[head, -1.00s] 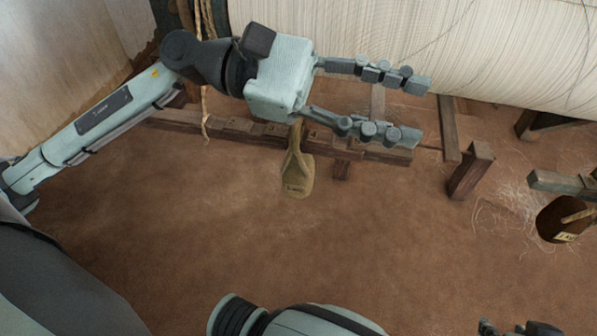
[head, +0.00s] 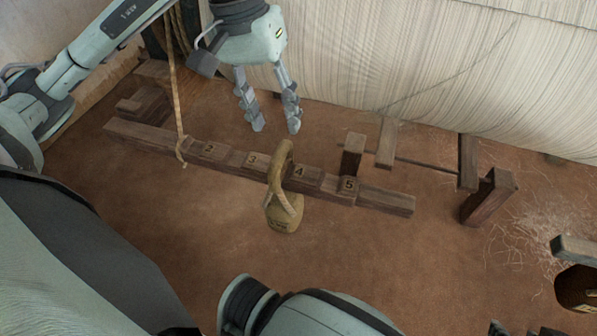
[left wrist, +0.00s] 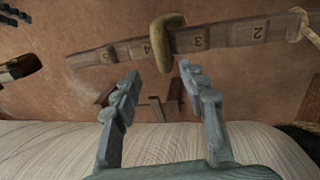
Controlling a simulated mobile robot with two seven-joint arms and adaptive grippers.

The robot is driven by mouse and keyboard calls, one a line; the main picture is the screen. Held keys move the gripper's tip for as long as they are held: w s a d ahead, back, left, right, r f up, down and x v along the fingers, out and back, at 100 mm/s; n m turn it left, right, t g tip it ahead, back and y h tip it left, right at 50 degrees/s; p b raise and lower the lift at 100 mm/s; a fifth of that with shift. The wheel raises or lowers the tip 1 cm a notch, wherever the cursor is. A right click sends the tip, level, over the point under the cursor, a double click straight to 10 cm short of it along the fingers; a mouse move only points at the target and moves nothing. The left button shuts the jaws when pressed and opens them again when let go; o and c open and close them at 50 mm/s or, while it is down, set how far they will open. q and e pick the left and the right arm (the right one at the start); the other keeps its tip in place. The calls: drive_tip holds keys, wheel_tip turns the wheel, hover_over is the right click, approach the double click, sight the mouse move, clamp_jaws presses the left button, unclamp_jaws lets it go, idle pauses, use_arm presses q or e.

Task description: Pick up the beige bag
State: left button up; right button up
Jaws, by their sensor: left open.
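The beige bag (head: 284,214) is in the middle of the head view, at the front of a numbered wooden beam (head: 385,198). Its thick looped strap (head: 282,160) rises over the beam between the marks 3 and 4. In the left wrist view the strap (left wrist: 160,42) shows ahead of the fingers, across the beam. My left gripper (head: 273,130) is open and empty, beyond the beam in the head view, its fingers pointing toward the strap without touching it. Dark parts, likely my right gripper (head: 525,330), show at the bottom edge, mostly cut off.
The loom's pale warp sheet (head: 420,65) fills the back. A rope (head: 176,85) hangs to the beam's left part. Wooden posts (head: 488,197) stand at the right, near a dark brown container (head: 577,288). The brown floor before the beam is mostly clear.

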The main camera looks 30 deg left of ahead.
sight(281, 146)
use_arm(q)
drive_tip(key=shift+w+f, duration=0.1)
drive_tip(key=shift+f, duration=0.1)
drive_tip(key=f, duration=0.4)
drive_tip(key=d+f, duration=0.1)
drive_tip(key=f, duration=0.1)
drive_tip(key=shift+s+f, duration=0.15)
drive_tip(key=shift+s, duration=0.05)
drive_tip(key=shift+w+d+f, duration=0.1)
drive_tip(key=shift+d+f, duration=0.05)
drive_tip(key=shift+f, duration=0.3)
clamp_jaws()
drive_tip(key=shift+r, duration=0.1)
